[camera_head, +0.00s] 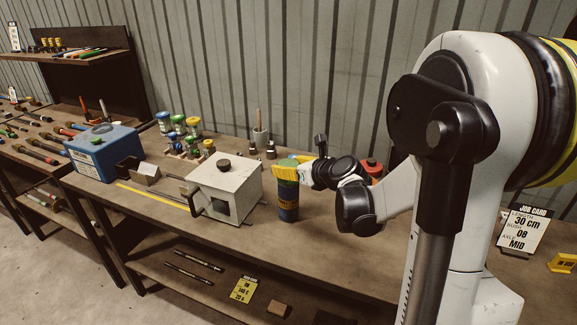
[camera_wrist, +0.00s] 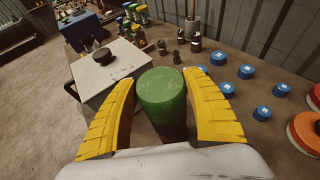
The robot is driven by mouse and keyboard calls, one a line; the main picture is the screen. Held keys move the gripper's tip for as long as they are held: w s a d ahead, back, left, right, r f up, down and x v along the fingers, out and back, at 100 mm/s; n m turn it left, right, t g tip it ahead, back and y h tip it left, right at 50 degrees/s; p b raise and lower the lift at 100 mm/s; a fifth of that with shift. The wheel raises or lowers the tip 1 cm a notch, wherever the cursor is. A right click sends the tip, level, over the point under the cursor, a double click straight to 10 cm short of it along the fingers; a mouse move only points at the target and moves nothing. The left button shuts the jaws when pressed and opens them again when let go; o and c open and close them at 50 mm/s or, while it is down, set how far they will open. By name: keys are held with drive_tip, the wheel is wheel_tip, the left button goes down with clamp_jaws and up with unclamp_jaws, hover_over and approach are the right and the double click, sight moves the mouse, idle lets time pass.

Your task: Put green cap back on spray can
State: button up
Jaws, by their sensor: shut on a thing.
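My gripper (camera_wrist: 160,88) is shut on the green cap (camera_wrist: 163,98), with a yellow finger on each side of it in the wrist view. In the head view my gripper (camera_head: 286,170) reaches in from the right, and a little of the green cap (camera_head: 287,161) shows behind its yellow fingers. The blue spray can (camera_head: 288,201) with a yellowish band stands upright on the bench directly below the fingers. The fingers cover the join, so I cannot tell whether the cap is seated on the can or just above it.
A white box machine with a black knob (camera_head: 226,187) stands close left of the can. Several blue caps (camera_wrist: 246,72) and orange discs (camera_wrist: 306,131) lie to the right in the wrist view. A pen cup (camera_head: 260,136) stands behind. A blue machine (camera_head: 104,151) is farther left.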

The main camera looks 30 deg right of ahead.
drive_tip(key=o, duration=0.9)
drive_tip(key=v, duration=1.2)
drive_tip(key=s+a+f+n+g+y, duration=0.1)
drive_tip(key=s+a+n+g, duration=0.15)
drive_tip(key=a+n, duration=0.5)
drive_tip(key=s+a+f+n+g, duration=0.1)
drive_tip(key=s+a+f+n, duration=0.15)
drive_tip(key=a+n, duration=0.55)
drive_tip(key=s+a+n+g+h, duration=0.1)
drive_tip(key=s+n, duration=0.4)
drive_tip(key=n, duration=0.4)
drive_tip(key=s+a+f+n+g+h, duration=0.1)
drive_tip(key=s+a+n+g, duration=0.1)
drive_tip(key=s+n, duration=0.4)
drive_tip(key=n, duration=0.4)
drive_tip(key=shift+a+f, duration=0.2)
drive_tip(key=shift+a, duration=0.15)
